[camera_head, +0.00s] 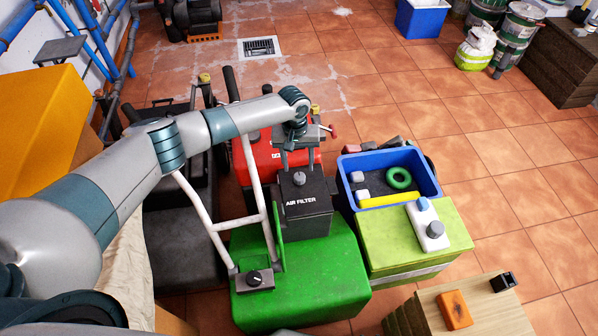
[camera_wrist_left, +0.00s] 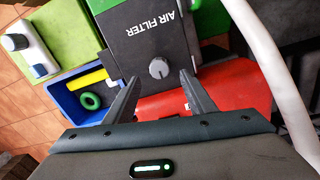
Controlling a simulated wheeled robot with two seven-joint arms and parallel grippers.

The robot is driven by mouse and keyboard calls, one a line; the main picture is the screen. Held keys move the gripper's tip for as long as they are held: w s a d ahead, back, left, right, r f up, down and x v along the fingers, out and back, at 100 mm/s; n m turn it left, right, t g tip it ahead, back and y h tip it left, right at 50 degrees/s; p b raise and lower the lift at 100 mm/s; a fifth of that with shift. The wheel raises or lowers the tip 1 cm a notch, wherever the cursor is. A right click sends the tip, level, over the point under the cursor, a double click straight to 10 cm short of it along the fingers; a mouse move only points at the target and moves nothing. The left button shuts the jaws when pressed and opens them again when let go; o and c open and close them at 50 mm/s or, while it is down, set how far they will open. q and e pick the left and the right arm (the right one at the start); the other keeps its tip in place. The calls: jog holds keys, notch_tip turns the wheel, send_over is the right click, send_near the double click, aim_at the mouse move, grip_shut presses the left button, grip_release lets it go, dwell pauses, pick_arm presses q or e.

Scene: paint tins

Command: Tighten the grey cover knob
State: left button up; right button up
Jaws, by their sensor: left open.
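The grey cover knob (camera_head: 299,178) sits on top of the black box marked AIR FILTER (camera_head: 303,212), which stands on the green machine body (camera_head: 335,270). The knob also shows in the left wrist view (camera_wrist_left: 158,68), round, grey and unobstructed. My left gripper (camera_head: 299,160) is open, its fingers spread to either side of the knob's line. In the left wrist view its fingertips (camera_wrist_left: 158,76) appear close to the knob with the gap between them empty; I cannot tell whether they touch the cover. My right gripper is not in view.
A white tubular handle (camera_head: 225,225) rises left of the box. A red machine (camera_head: 268,158) stands behind it.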

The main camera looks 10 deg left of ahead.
aim_at(299, 175)
pick_arm(q)
jog(key=shift+d+f, duration=0.15)
jog(key=shift+f, duration=2.3)
jog(key=shift+c, duration=0.3)
jog(key=c, duration=1)
